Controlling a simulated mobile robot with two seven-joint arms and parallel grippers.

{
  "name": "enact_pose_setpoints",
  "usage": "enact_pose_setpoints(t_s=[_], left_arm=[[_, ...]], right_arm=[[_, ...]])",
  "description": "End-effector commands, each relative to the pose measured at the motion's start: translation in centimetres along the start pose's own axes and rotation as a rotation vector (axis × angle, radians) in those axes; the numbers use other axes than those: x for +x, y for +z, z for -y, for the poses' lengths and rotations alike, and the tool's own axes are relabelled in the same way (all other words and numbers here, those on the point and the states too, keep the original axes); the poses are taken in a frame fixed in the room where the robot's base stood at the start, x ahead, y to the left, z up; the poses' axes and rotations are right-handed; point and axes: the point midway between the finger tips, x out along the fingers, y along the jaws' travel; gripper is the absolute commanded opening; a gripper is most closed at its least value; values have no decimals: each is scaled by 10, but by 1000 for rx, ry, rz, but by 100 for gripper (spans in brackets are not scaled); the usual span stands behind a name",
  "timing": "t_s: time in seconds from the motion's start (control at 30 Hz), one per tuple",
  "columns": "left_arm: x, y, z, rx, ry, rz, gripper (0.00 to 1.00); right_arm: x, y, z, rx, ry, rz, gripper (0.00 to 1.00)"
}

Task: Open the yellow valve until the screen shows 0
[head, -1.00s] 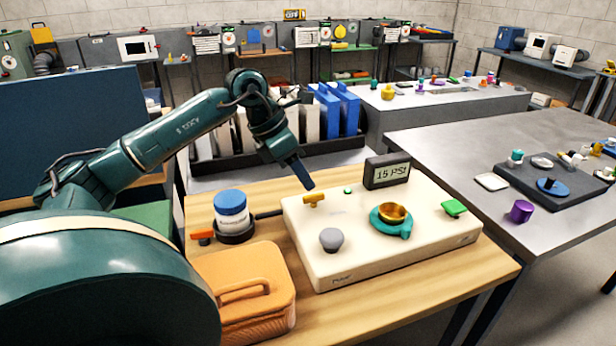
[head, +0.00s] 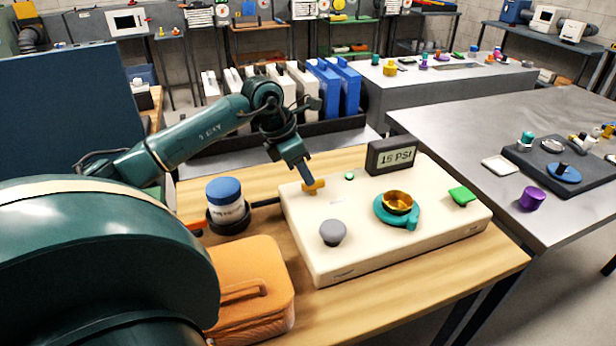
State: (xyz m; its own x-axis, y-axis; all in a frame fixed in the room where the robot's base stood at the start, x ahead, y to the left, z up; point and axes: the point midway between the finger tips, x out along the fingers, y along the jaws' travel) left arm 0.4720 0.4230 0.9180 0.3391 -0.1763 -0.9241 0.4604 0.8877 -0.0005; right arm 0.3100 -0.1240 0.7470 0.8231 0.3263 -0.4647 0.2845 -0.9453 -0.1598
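The yellow valve (head: 314,187) sits at the back left corner of a cream-coloured box (head: 375,245). The screen (head: 391,156) stands at the box's back edge and reads 15 PSI. My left gripper (head: 307,180) points down at the valve from above, its fingertips at or just behind the valve's handle. It hides part of the valve, and I cannot tell whether the fingers touch it or how far apart they are. My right gripper is not in view.
The box also carries a grey knob (head: 332,232), a teal ring with a gold cup (head: 398,203), a green knob (head: 461,195) and a small green button (head: 349,176). Left of it are a blue-lidded jar (head: 226,200) and an orange case (head: 250,290).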

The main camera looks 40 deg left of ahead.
Motion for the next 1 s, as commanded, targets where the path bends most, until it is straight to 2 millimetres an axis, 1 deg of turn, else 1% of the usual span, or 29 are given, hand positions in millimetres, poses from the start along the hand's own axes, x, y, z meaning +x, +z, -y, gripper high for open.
enact_pose_setpoints(t_s=[0.03, 0.1, 0.2, 0.33, 0.57, 0.67, 1.0], left_arm=[[9, 0, 1, -1, -3, 0, 34], [18, 0, 0, -1, -2, 1, 34], [27, 0, 0, -1, -1, 1, 34], [32, 0, 0, 0, 0, 0, 34], [32, 0, 0, 0, 1, 0, 34], [32, 0, 0, 0, 1, 0, 27], [32, 0, 0, 0, 1, 0, 0]], right_arm=[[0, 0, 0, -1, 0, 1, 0], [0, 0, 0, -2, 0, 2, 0], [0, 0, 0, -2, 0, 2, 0], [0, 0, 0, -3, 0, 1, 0], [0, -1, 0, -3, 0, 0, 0], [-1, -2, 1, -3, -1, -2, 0], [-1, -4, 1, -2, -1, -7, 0]])
